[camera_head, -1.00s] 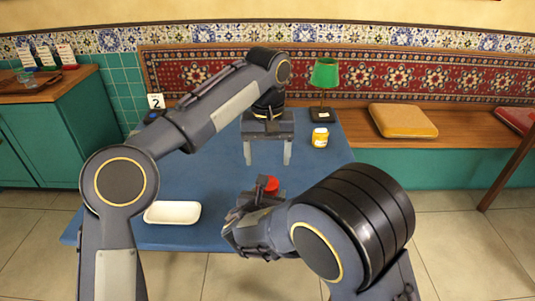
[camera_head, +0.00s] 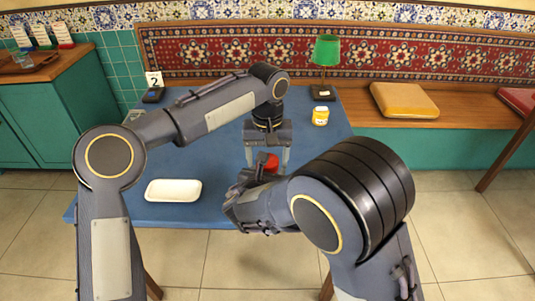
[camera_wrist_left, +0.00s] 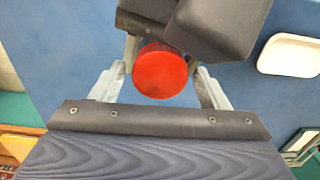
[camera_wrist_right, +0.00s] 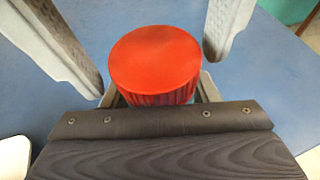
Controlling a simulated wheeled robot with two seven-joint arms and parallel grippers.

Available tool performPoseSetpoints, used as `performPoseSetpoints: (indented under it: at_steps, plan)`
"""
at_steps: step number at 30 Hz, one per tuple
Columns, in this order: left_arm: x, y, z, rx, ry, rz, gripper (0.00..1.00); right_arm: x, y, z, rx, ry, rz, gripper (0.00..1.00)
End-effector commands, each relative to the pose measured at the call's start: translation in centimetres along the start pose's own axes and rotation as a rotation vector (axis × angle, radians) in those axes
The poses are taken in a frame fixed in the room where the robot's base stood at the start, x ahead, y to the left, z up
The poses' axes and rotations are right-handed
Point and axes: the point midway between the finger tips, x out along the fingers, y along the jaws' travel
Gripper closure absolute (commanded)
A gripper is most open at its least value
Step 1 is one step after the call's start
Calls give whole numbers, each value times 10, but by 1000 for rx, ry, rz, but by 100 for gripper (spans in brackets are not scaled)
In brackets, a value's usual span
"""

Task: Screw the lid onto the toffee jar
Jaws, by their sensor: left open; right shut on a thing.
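The round red lid (camera_head: 271,161) faces up at my right gripper (camera_head: 258,178), over the blue table. In the right wrist view the lid (camera_wrist_right: 155,62) shows a flat top and ribbed side. The right fingers are shut below it on what appears to be the toffee jar, whose body is hidden. I cannot tell how far the lid is seated. My left gripper (camera_head: 268,158) points down from above, open, with one finger on each side of the lid. In the left wrist view the lid (camera_wrist_left: 160,71) lies between its fingers, with gaps visible.
The blue table (camera_head: 215,160) carries a white dish (camera_head: 173,190) at front left, a yellow jar (camera_head: 320,115) at right and a green lamp (camera_head: 326,50) at the back. A number 2 card (camera_head: 154,79) stands at back left. A bench (camera_head: 460,107) runs behind.

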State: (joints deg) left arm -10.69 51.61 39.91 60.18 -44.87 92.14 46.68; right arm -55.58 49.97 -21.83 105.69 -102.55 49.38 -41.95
Motion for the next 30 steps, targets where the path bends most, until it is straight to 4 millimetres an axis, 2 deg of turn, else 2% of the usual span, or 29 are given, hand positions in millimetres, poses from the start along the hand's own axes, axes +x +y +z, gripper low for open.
performPoseSetpoints:
  at_steps: [2,12,17,24,30]
  plan:
    - [0,0,0,0,0,0,34,0,0,0,0,-1,0,100]
    - [0,0,0,0,0,0,76,0,0,0,0,-1,0,100]
    - [-1,0,0,101,0,0,76,0,0,0,0,-1,0,100]
    - [0,0,0,491,-1,0,76,0,0,0,0,-1,0,100]
    - [0,0,0,591,-1,0,76,0,0,0,0,-1,0,100]
